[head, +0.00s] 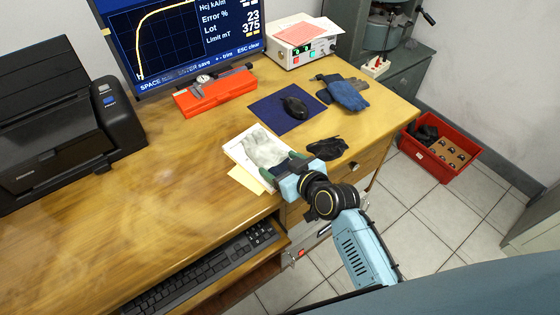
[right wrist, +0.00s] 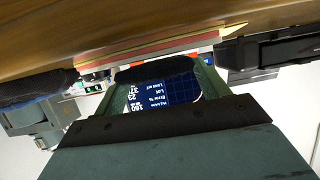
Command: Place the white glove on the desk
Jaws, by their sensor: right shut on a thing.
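The white glove (head: 264,148), pale with grey patches, is over a white pad of papers (head: 238,155) near the desk's front edge. My right gripper (head: 284,164) is shut on its near end, with a green finger on either side. In the right wrist view a dark, shaded edge of the glove (right wrist: 155,71) spans the fingers. I cannot tell whether the glove touches the pad. The wooden desk (head: 150,215) runs across the head view. My left gripper is not in view.
A black glove (head: 327,149) lies just right of the gripper. Behind are a mouse (head: 294,107) on a blue mat (head: 269,110), blue gloves (head: 348,94) and a red case (head: 215,94). A printer (head: 60,120) stands left. Bare desktop lies left of the pad.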

